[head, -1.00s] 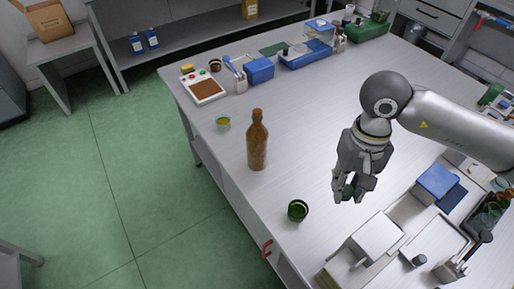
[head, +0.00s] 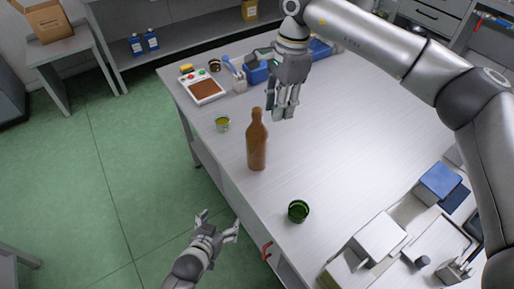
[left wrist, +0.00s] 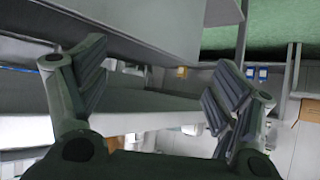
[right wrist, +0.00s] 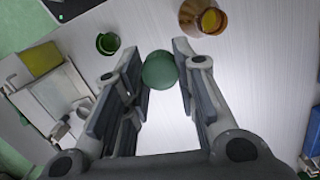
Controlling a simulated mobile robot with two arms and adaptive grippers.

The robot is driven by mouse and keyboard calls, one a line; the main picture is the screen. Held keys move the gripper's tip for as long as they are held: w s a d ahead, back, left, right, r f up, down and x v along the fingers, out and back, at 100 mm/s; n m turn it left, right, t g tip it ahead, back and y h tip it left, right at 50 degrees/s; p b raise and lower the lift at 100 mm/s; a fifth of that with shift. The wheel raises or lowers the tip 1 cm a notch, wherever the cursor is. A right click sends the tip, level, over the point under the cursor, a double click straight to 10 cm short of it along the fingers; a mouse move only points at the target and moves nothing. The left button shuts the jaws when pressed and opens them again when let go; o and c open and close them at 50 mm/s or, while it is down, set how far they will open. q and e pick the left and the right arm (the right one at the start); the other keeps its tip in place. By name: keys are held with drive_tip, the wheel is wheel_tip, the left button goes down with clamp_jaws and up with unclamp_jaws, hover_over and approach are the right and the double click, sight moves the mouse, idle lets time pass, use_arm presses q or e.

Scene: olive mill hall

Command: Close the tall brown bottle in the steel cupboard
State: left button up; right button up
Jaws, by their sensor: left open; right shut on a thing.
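A tall brown bottle (head: 257,150) stands upright on the pale worktable (head: 350,150), near its left edge, not inside a cupboard. In the right wrist view the bottle (right wrist: 201,16) is seen from above at the top edge, its mouth seemingly uncovered. My right gripper (head: 284,112) hangs fingers down, above and behind the bottle, apart from it. In the right wrist view it is shut on a round green cap-like thing (right wrist: 160,71); the head view hides this thing. My left gripper (head: 220,223) is open and empty, off the table's left edge; its spread fingers also show in the left wrist view (left wrist: 155,85).
A green glass cup (head: 298,211) stands in front of the bottle, and a small yellowish cup (head: 222,124) behind it. A white device (head: 202,87) and blue boxes line the back. Trays and a blue-lidded box (head: 438,183) fill the front right. The table's middle is clear.

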use_arm(q)
drive_tip(key=w+d+r+t+h, duration=0.1)
drive_tip(key=w+d+r+t, duration=0.1)
drive_tip(key=r, duration=0.5)
drive_tip(key=w+d+r+t+h, duration=0.1)
drive_tip(key=w+r, duration=0.2)
drive_tip(key=r, duration=0.3)
use_arm(e)
drive_tip(key=w+a+r+m, duration=0.2)
drive_tip(key=w+a+m, duration=0.1)
drive_tip(key=w+a+r+m, duration=0.1)
drive_tip(key=a, duration=0.1)
drive_tip(key=shift+w+r+m+t, duration=0.2)
drive_tip(key=shift+r+m+t, duration=0.1)
drive_tip(key=shift+r+m, duration=0.1)
use_arm(q)
drive_tip(key=m+t+h, duration=0.1)
drive_tip(key=t+h, duration=0.1)
drive_tip(key=t, duration=0.1)
approach(257, 139)
drive_tip(key=f, duration=0.1)
drive_tip(key=w+f, duration=0.1)
drive_tip(key=f, duration=0.2)
drive_tip(key=shift+w+a, duration=0.2)
drive_tip(key=shift+a, duration=0.15)
drive_tip(key=shift+w, duration=0.15)
drive_tip(key=x, duration=1.2)
drive_tip(key=shift+r, duration=0.1)
drive_tip(key=shift+c, duration=0.3)
